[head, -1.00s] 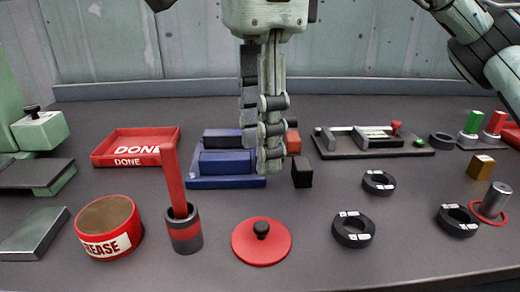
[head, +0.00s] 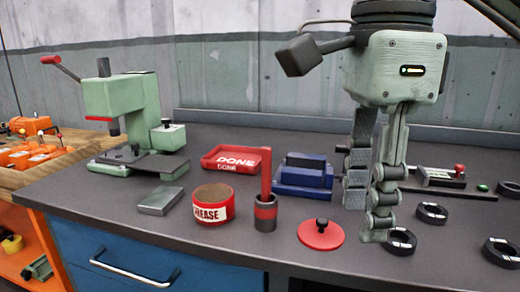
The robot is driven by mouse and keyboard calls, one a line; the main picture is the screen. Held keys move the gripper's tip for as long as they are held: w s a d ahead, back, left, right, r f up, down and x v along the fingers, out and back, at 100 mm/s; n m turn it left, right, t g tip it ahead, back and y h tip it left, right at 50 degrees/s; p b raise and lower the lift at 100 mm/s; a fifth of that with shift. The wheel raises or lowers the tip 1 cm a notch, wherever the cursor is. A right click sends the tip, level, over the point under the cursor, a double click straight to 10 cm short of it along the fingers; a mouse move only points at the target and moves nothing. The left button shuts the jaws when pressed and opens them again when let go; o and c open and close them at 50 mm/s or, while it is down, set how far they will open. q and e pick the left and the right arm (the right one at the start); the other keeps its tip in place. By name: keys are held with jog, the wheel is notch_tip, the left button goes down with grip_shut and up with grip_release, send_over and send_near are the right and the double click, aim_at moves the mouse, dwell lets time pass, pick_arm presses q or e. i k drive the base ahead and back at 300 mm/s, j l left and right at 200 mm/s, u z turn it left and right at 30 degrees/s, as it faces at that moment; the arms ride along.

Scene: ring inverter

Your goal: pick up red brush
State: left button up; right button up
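The red brush (head: 266,174) stands upright with its red handle up in a small dark cup with a red band (head: 265,213). The cup hides the brush's lower end. My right gripper (head: 366,218) hangs fingers-down to the right of the brush, beyond the red lid. Its two fingers stand apart with nothing seen between them, so it looks open and empty. It is clear of the brush. My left gripper is not in view.
A red grease tin (head: 213,205) stands just left of the cup. A red lid with a black knob (head: 321,234) lies to its right. Behind are a red DONE tray (head: 236,160) and a blue block fixture (head: 303,177). A green press (head: 125,110) stands left. Black rings (head: 432,213) lie right.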

aim_at(265, 152)
jog(key=k, duration=1)
